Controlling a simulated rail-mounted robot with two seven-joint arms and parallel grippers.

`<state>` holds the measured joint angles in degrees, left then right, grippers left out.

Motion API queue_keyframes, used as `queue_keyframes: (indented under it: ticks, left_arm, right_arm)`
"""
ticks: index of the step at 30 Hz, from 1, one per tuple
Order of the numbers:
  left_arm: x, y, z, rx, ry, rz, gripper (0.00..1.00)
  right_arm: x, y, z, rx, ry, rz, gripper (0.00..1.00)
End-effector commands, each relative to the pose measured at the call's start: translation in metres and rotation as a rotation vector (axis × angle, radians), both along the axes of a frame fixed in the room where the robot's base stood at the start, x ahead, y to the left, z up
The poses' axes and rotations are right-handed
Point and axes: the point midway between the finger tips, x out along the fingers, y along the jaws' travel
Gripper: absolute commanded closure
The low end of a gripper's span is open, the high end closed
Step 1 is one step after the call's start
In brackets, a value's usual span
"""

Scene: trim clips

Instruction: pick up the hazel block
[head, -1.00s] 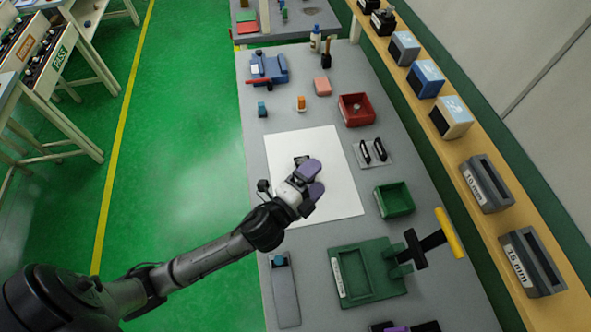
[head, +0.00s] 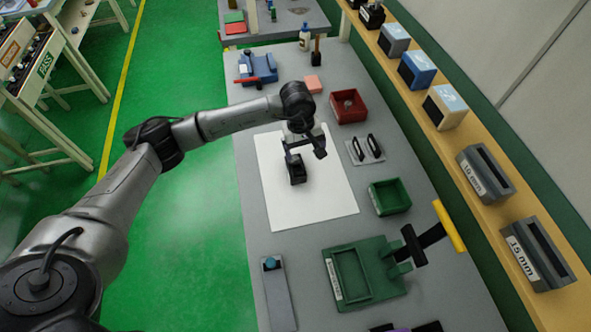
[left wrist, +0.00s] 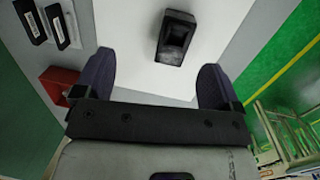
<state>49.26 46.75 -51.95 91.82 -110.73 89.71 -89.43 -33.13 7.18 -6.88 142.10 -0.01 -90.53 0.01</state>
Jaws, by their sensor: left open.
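No block of a clearly hazel colour stands out. A dark, nearly black block (head: 297,170) with a hollow in its top lies on the white sheet (head: 335,195). In the left wrist view the dark block (left wrist: 174,37) shows beyond the fingertips, between their lines but nearer the right finger. My left gripper (head: 305,152) is over the sheet, close to the block, pointing down. Its purple fingers, also in the left wrist view (left wrist: 155,72), are wide apart with nothing between them. My right gripper is not identifiable.
A red bin (head: 347,105), a pink block (head: 313,84) and a blue fixture (head: 258,67) stand farther back. A holder with two black clips (head: 365,149), a green bin (head: 389,196) and a green fixture (head: 364,273) lie right and nearer. The sheet's near part is clear.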

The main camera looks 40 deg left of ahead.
Motion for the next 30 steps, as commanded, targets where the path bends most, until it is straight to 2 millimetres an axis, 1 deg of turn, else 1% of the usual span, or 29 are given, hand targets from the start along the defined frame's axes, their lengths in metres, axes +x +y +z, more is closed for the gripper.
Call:
queue_keyframes:
  ticks: [1,3,5,7,13,18,22,28,30]
  left_arm:
    - [0.002,0.014,0.003,0.052,0.008,-0.005,0.11]
    - [0.002,0.027,0.005,0.102,0.020,-0.011,0.11]
    - [0.002,0.033,0.003,0.128,0.029,-0.016,0.11]
    - [0.002,0.037,-0.004,0.146,0.035,-0.018,0.11]
    - [0.001,0.038,-0.039,0.148,0.038,-0.019,0.11]
    - [0.001,0.038,-0.062,0.148,0.036,-0.018,0.11]
    - [0.002,0.038,-0.073,0.148,0.034,-0.018,0.11]
    - [0.001,0.037,-0.081,0.147,0.036,-0.018,0.11]
    - [0.001,0.036,-0.089,0.147,0.036,-0.017,0.11]
  right_arm:
    - [0.000,0.000,-0.001,0.001,0.000,-0.001,0.37]
    - [0.000,0.001,-0.002,0.003,0.000,-0.002,0.37]
    - [0.000,0.001,-0.002,0.004,0.001,-0.003,0.37]
    - [0.000,0.002,-0.001,0.007,0.000,-0.004,0.37]
    - [0.000,0.003,0.001,0.010,0.002,-0.006,0.37]
    - [-0.001,0.003,0.001,0.010,0.002,-0.006,0.37]
    - [-0.001,0.003,0.001,0.009,0.002,-0.006,0.37]
    - [-0.001,0.001,0.003,0.005,0.003,-0.003,0.37]
    - [-0.001,0.001,0.005,0.002,0.002,-0.001,0.37]
